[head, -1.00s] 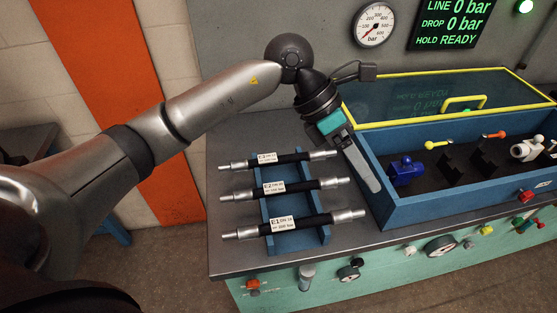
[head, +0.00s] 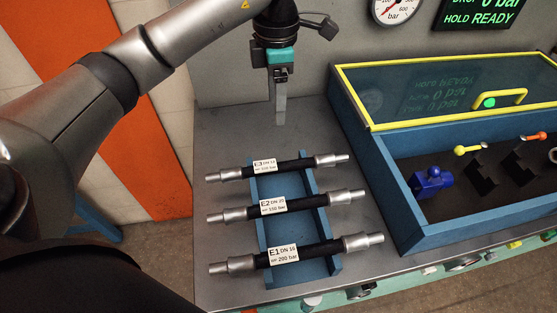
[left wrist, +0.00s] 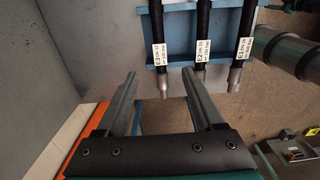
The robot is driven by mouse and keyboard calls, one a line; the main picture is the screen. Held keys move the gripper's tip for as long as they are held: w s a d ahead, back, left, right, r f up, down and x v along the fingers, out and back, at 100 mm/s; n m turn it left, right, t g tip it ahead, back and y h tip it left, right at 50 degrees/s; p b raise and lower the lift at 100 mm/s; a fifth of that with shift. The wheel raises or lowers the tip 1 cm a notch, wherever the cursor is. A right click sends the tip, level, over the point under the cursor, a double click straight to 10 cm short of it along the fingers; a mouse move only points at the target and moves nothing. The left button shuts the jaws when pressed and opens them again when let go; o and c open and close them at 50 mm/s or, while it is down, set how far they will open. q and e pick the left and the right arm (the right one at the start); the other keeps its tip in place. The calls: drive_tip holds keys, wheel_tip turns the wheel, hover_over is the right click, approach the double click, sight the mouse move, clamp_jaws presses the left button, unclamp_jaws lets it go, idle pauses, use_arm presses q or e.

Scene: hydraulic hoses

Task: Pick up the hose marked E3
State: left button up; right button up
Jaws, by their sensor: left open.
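The hose marked E3 (head: 292,167) is black with silver end fittings and a white label. It lies across the blue rack (head: 333,262), farthest back of three hoses. The hose marked E2 (head: 300,203) lies in the middle and the hose marked E1 (head: 308,250) in front. My left gripper (head: 280,122) points down behind the E3 hose, apart from it. In the left wrist view the left gripper (left wrist: 163,88) is open with nothing between its fingers. The E3 hose (left wrist: 157,35) shows there beyond the fingers, at the left of the row. My right gripper is not in view.
A blue test box (head: 367,160) with a yellow-framed clear lid (head: 430,90) stands right of the rack. It holds a blue fitting (head: 430,179) and levers. The grey bench top (head: 225,135) is clear behind and left of the rack.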

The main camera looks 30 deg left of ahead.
use_arm(q)
wheel_tip(320, 180, down, 4)
drive_tip(key=b, duration=0.4)
hover_over(279, 164)
drive_tip(key=f, duration=0.7)
drive_tip(key=f+b, duration=0.1)
drive_tip(key=f, duration=0.2)
drive_tip(key=shift+s+f, duration=0.3)
drive_tip(key=shift+s, duration=0.1)
drive_tip(key=shift+w+f, duration=0.15)
drive_tip(key=shift+f, duration=1.3)
drive_tip(key=shift+w+f, duration=0.15)
drive_tip(key=shift+f, duration=1.25)
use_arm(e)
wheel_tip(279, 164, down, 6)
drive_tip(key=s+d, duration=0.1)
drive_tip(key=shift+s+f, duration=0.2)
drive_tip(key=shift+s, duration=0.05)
use_arm(q)
drive_tip(key=shift+c, duration=0.4)
clamp_jaws()
drive_tip(key=shift+w+r, duration=0.1)
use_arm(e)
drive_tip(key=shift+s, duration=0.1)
